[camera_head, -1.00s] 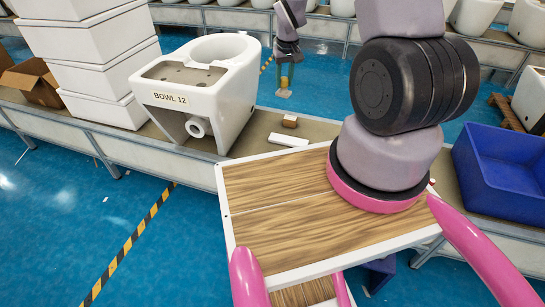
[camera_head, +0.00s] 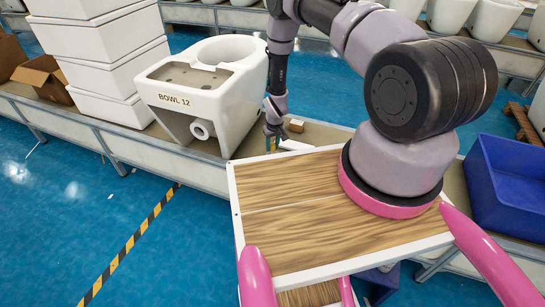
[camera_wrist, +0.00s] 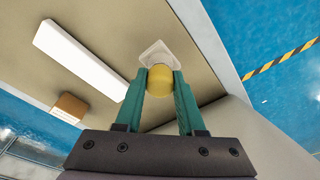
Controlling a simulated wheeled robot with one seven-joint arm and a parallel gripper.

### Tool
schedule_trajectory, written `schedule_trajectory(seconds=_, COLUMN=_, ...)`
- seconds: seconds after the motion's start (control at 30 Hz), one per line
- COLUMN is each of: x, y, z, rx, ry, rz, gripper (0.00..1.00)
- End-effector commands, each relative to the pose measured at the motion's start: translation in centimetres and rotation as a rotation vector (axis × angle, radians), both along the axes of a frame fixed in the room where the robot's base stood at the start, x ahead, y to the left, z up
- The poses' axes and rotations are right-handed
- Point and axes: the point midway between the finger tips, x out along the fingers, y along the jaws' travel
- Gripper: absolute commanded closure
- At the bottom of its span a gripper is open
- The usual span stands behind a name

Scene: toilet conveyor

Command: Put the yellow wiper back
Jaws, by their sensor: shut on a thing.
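My gripper (camera_wrist: 160,88), with green fingers, is shut on the yellow wiper (camera_wrist: 160,78). In the wrist view the wiper's rounded yellow part sits between the fingertips, with a white squarish piece (camera_wrist: 155,52) beyond it. In the head view my gripper (camera_head: 272,144) points down close over the conveyor, just right of the white toilet bowl (camera_head: 190,117) marked BOWL 12. The wiper is hard to make out there. I cannot tell whether it touches the conveyor surface.
A white bar (camera_wrist: 80,58) and a small brown block (camera_wrist: 68,108) lie on the conveyor (camera_wrist: 130,20) beside my gripper. Stacked white tanks (camera_head: 105,65) and an open cardboard box (camera_head: 42,76) stand left. A blue bin (camera_head: 505,185) stands right.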

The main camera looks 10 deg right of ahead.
Motion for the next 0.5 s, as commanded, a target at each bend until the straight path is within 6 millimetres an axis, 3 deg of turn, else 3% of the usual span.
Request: schedule_trajectory(seconds=0.5, x=0.0, y=0.0, z=-5.3, rx=0.0, ry=-0.001, rz=0.0, gripper=1.0)
